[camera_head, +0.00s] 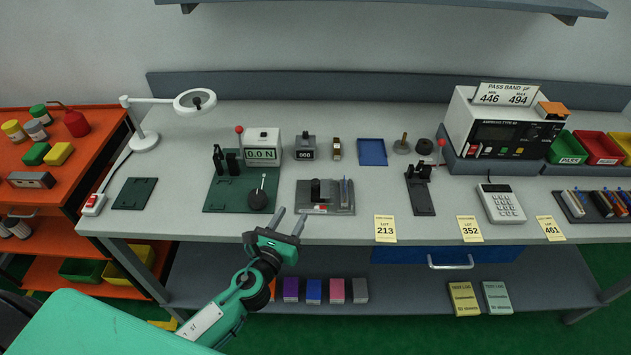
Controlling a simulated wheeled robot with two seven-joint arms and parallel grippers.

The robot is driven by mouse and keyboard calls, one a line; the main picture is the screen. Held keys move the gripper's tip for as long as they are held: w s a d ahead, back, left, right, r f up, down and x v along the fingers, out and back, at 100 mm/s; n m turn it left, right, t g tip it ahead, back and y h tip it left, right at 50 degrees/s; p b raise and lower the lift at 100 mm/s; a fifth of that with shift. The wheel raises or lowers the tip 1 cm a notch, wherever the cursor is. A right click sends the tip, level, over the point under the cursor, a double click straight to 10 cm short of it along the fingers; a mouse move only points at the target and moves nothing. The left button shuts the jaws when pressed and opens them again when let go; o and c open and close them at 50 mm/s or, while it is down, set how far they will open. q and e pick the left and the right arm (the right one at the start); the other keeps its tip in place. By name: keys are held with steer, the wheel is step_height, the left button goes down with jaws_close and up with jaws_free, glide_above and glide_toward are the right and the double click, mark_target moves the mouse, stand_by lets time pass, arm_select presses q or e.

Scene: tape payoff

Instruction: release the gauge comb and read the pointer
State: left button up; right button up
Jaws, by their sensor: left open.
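My left gripper (289,220) is open and empty, its two fingers pointing up at the front edge of the bench. It is in front of a grey plate fixture (333,207) that carries a black block, a small red-and-white mark and an upright blue-grey piece. Behind and to the left, a dark green base (213,202) carries a white force display (263,145) reading 0.0 N, black clamps and a round black dial-like part (258,199). I cannot tell which part is the gauge comb, and no pointer reading is legible. My right gripper is not in view.
A lamp (145,141) stands at the back left. A black lever fixture (420,193), a calculator-like keypad (500,203) and a pass band tester (504,132) are to the right. Yellow lot cards (385,229) hang along the front edge. Bare bench lies between the fixtures.

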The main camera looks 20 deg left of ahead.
mark_target(314, 185)
arm_select(q)
steer(key=shift+w+d+m+h, duration=0.15)
steer(key=shift+d+m+h, duration=0.15)
steer(key=shift+m, duration=0.4)
steer(key=shift+w, duration=0.2)
steer(key=w, duration=0.4)
steer(key=w+d+p, duration=0.1)
steer(key=w, duration=0.4)
steer(key=w+p, duration=0.1)
steer(key=w, duration=0.3)
steer(key=shift+w+d, duration=0.15)
steer(key=shift+d, duration=0.15)
steer(key=shift+f, duration=0.1)
jaws_close()
